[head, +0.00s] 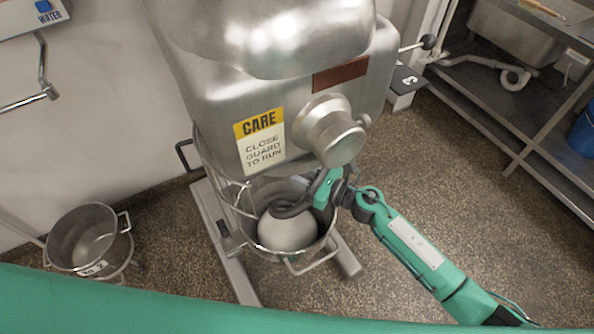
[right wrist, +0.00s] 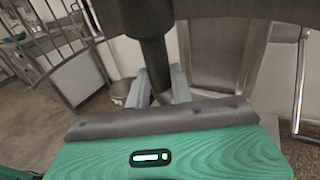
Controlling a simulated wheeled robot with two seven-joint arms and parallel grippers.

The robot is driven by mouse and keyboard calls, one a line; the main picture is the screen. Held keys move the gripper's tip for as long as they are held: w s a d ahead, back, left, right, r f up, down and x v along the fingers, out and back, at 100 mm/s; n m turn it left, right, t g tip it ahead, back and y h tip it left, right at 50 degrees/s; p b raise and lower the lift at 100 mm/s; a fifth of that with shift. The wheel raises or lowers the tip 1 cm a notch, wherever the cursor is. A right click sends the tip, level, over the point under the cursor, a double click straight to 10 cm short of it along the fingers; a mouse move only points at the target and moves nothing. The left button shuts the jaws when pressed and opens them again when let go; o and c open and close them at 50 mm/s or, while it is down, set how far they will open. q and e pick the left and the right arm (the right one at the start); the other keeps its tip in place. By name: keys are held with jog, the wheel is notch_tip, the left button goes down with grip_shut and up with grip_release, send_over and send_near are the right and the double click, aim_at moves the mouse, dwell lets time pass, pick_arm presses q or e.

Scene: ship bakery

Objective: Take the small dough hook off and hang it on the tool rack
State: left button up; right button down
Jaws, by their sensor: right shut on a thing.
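The dough hook (head: 290,209) is a dark curved piece. It shows below the mixer head (head: 332,133), over a pale dough ball in the mixer bowl (head: 322,240). My right gripper (head: 330,186) reaches in from the right under the mixer head. In the right wrist view the right gripper (right wrist: 160,92) is shut on the hook's dark upright shaft (right wrist: 153,55). I cannot tell whether the shaft is still joined to the mixer. My left gripper is not in view. I cannot make out the tool rack for sure.
A second steel bowl (head: 84,240) stands on the floor at left. A yellow-and-white guard sign (head: 261,140) is on the mixer. A steel shelf unit (head: 520,120) with a blue bucket (head: 584,132) stands at right. The floor between mixer and shelf is clear.

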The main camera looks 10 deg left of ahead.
jog(key=shift+f+b, duration=2.2)
jog(key=shift+f, duration=0.2)
jog(key=shift+s+d, duration=0.1)
jog(key=shift+d, duration=0.15)
jog(key=shift+f, duration=0.15)
